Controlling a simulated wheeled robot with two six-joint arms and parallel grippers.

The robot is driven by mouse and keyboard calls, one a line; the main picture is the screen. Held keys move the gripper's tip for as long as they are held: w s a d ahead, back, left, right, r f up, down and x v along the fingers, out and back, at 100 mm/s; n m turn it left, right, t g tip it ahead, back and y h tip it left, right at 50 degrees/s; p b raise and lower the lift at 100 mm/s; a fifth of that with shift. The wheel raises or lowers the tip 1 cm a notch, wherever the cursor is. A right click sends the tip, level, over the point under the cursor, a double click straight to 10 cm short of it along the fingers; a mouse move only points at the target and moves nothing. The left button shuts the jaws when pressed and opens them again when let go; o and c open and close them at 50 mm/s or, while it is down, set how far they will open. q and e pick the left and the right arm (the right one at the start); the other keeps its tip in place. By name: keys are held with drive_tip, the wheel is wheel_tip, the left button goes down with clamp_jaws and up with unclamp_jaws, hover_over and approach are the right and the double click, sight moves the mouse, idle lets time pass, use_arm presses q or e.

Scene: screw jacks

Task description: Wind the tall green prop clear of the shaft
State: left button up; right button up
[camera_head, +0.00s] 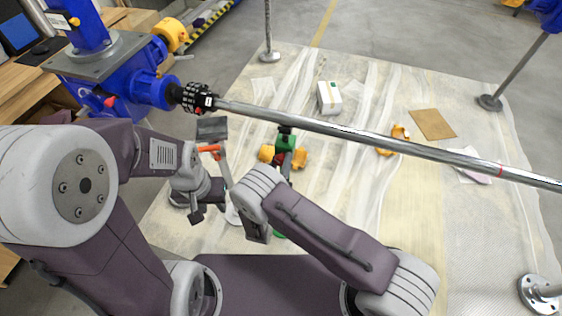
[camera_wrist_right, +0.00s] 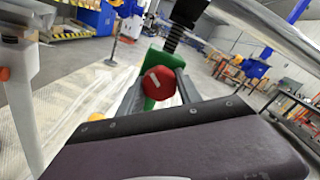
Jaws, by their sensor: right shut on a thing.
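The tall green prop (camera_head: 286,142) stands under the long silver shaft (camera_head: 350,132). In the right wrist view its green body (camera_wrist_right: 152,62) shows with a black threaded screw (camera_wrist_right: 176,36) rising from it. The shaft (camera_wrist_right: 268,28) passes at the upper right there; whether the screw's top touches it is hidden. My right gripper (camera_wrist_right: 158,84) is shut on the prop's round red knob (camera_wrist_right: 159,83), which has a white mark.
The shaft runs from a blue machine (camera_head: 142,86) at the left. A post with an orange handle (camera_head: 209,149) stands close beside my left gripper. A white box (camera_head: 329,97), a brown sheet (camera_head: 432,124) and orange pieces (camera_head: 396,138) lie on the sheeted floor.

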drive_tip(key=m, duration=0.6)
drive_tip(key=shift+f, duration=0.1)
drive_tip(key=m+b, duration=0.1)
drive_tip(key=m, duration=0.5)
drive_tip(key=shift+a+m, duration=0.1)
drive_tip(key=shift+m, duration=0.3)
idle(0.3)
drive_tip(key=o, duration=1.4)
drive_tip(key=shift+c, duration=0.2)
